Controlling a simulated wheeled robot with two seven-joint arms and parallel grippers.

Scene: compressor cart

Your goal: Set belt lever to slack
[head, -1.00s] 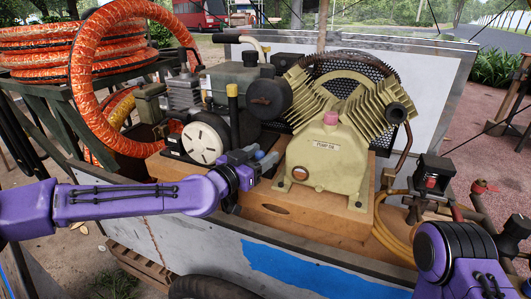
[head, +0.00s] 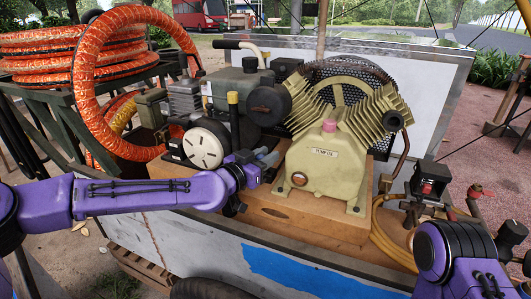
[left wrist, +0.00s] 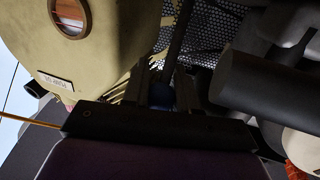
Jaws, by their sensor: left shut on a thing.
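My left gripper (head: 265,157) reaches in between the engine and the tan compressor pump (head: 326,163). It is shut on the belt lever, whose dark blue knob (left wrist: 161,96) shows between the fingers in the left wrist view. In the head view the gripper hides most of the lever, so I cannot tell its exact angle. The perforated belt guard (head: 378,85) stands behind the pump. My right gripper is out of view; only part of my right arm shows at the lower right.
The engine with its white round starter cover (head: 203,147) is just left of the gripper. An orange hose coil (head: 80,50) fills the upper left. The wooden deck (head: 290,215) is clear in front of the pump.

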